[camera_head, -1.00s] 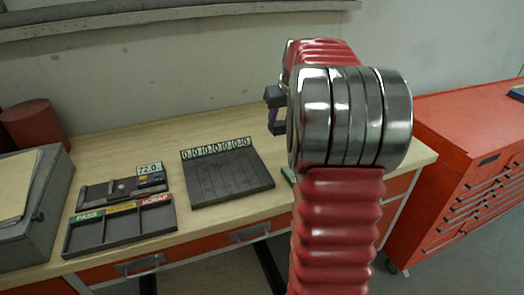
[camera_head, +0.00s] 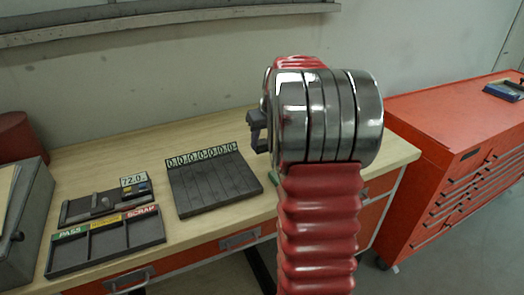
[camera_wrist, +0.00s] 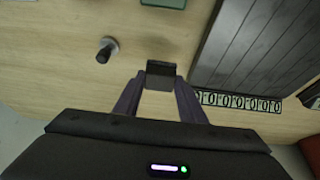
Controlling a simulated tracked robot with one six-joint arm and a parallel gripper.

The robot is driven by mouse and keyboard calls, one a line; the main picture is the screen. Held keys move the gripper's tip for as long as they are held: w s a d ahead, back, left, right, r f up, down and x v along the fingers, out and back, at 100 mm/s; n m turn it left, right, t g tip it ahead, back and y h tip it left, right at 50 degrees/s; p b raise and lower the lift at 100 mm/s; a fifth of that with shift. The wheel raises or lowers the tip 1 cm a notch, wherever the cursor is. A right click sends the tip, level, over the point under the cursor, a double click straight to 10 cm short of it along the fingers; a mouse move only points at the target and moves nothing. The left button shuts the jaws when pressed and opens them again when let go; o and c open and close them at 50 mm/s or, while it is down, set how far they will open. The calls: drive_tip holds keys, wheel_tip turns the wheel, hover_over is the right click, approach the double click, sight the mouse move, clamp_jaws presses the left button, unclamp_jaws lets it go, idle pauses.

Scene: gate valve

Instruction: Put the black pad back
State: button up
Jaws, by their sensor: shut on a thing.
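My gripper (camera_wrist: 158,86) is shut on a small dark block, which appears to be the black pad (camera_wrist: 161,69), held between the fingertips. In the wrist view it is over the wooden bench top (camera_wrist: 60,85); its height above the wood is hard to tell. In the head view my gripper (camera_head: 257,130) shows only partly, left of my wrist, and the pad cannot be made out. A short black peg on a round grey base (camera_wrist: 106,50) stands on the bench, left of the pad in the wrist view.
A grooved dark rack (camera_head: 213,185) with a row of number labels lies on the bench; it also shows in the wrist view (camera_wrist: 255,45). A three-part tray (camera_head: 105,240) marked PASS and SCRAP and a gauge (camera_head: 95,206) are at left. A red cabinet (camera_head: 450,150) stands at right.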

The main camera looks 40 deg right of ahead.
sight(264, 146)
drive_tip(key=shift+f, duration=0.1)
drive_tip(key=shift+f, duration=1.8)
drive_tip(key=o, duration=1)
drive_tip(key=shift+f, duration=0.1)
drive_tip(key=shift+o, duration=0.2)
drive_tip(key=v, duration=1.2)
